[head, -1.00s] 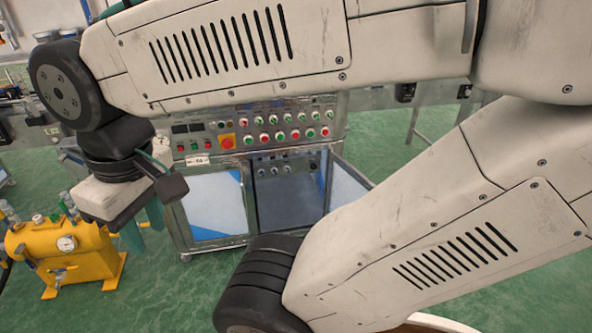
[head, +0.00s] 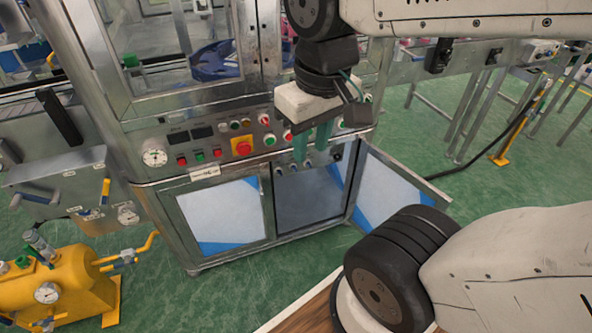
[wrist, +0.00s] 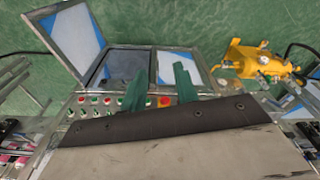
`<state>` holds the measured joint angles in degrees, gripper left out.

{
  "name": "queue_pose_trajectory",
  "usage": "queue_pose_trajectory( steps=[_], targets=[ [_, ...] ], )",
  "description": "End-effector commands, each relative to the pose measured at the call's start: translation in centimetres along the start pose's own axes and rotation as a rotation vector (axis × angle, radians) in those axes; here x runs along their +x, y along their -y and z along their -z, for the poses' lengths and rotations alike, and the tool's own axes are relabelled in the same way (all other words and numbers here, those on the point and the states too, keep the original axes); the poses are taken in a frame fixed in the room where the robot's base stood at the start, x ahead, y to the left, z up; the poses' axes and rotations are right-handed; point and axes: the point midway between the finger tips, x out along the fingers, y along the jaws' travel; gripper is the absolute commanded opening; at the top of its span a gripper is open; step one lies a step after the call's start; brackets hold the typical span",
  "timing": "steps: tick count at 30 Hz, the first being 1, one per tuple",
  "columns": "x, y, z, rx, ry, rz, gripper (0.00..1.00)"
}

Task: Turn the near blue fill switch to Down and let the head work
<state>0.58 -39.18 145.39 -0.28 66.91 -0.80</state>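My gripper (head: 312,148) hangs in front of the right half of the machine's control panel (head: 216,150) in the head view. Its two green fingers stand apart in the wrist view (wrist: 160,88), with nothing between them. I cannot make out a switch clearly marked as the near blue fill switch. Small knobs (head: 280,171) show on a dark plate below the panel, left of the fingers, too small to read. Part of the button row is hidden behind my gripper. The filling head is not clearly seen.
A grey valve box (head: 60,178) with levers and a yellow tank (head: 75,285) stand at the left. The cabinet's right door (head: 392,195) is swung open toward me. A conveyor frame (head: 470,75) runs at the right. Green floor (head: 290,285) is free in front.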

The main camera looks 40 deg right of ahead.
Motion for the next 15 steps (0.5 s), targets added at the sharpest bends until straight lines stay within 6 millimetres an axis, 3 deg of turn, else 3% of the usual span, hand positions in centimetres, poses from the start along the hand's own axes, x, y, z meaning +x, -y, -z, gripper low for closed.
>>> queue_pose_trajectory(
  steps=[8, 15],
  targets=[
    [5.5, -2.5, 9.8, 0.002, -0.003, -0.013, 0.3],
    [13.7, -5.4, 17.4, -0.007, -0.021, -0.025, 0.3]
  ],
)
